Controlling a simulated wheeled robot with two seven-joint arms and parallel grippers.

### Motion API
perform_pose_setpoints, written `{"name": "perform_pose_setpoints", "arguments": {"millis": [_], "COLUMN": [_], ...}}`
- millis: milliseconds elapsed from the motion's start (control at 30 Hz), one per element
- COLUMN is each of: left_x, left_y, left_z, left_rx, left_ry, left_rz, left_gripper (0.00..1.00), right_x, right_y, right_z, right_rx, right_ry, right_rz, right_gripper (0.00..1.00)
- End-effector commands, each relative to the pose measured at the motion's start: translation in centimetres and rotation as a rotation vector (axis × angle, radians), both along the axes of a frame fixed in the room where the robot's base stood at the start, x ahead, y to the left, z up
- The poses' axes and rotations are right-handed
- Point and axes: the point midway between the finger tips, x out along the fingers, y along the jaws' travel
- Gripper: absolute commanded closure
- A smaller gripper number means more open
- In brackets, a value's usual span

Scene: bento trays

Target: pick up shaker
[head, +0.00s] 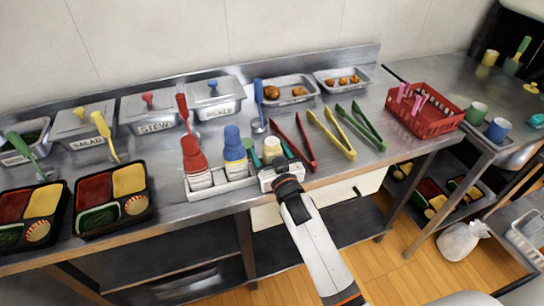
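A small cream-topped container (271,147), perhaps the shaker, stands at the rack's right end. A teal-green piece (250,150) shows beside it. My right gripper (277,168) is at that end, just in front of the cream-topped container. Its fingers are small and partly hidden, so I cannot tell whether they are open or touch the container. My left gripper is out of view.
Two bento trays (149,204) with filled compartments lie at left. Lidded steel bins (150,112) and open food trays (318,93) line the back. Red, yellow and green tongs (331,134) lie right of the rack. A red basket (437,124) stands at the counter's right end.

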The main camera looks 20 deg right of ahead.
Motion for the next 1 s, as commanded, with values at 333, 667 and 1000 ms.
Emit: {"name": "perform_pose_setpoints", "arguments": {"millis": [333, 667, 1000], "left_x": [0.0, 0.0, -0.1], "left_y": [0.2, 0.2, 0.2], "left_z": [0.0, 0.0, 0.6], "left_rx": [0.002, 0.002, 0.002], "left_ry": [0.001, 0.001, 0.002], "left_rz": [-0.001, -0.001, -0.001], "left_gripper": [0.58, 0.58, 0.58], "right_x": [0.0, 0.0, 0.0], "right_y": [0.0, 0.0, 0.0], "right_z": [0.0, 0.0, 4.9], "right_rx": [0.001, 0.001, 0.000], "right_ry": [0.000, -0.001, -0.007], "right_rz": [0.000, 0.000, 0.001], "right_gripper": [0.58, 0.82, 0.82]}}
